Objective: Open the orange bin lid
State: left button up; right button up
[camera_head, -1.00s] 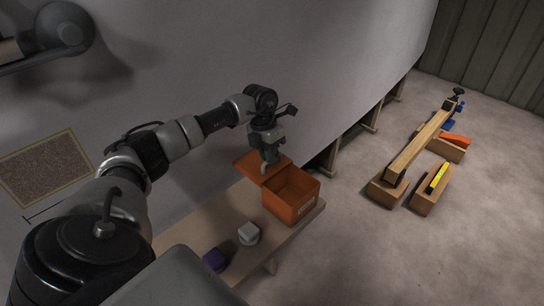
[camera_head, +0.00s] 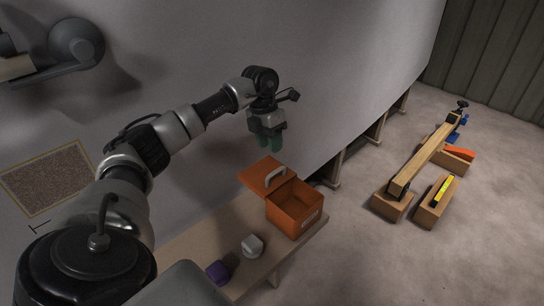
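The orange bin (camera_head: 294,213) stands on the far end of the wooden bench and has a pale label on its front. Its orange lid (camera_head: 257,176) is swung open toward the wall, with a light grey handle (camera_head: 275,176) on it. The inside of the bin shows and looks empty. My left gripper (camera_head: 270,143) hangs above the lid, clear of the handle. Its green fingertips point down; two show with a gap between them and nothing held. My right gripper is not in view.
A grey-white block (camera_head: 252,246) and a purple block (camera_head: 218,272) sit on the bench (camera_head: 205,236) nearer to me. The big grey wall runs close behind the bin. A long wooden beam (camera_head: 421,163) on blocks lies on the floor at right.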

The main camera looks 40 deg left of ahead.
pick_arm(q)
jog(key=shift+a+r, duration=0.15)
jog(key=shift+r, duration=0.5)
jog(key=shift+a+r, duration=0.15)
jog(key=shift+r, duration=0.45)
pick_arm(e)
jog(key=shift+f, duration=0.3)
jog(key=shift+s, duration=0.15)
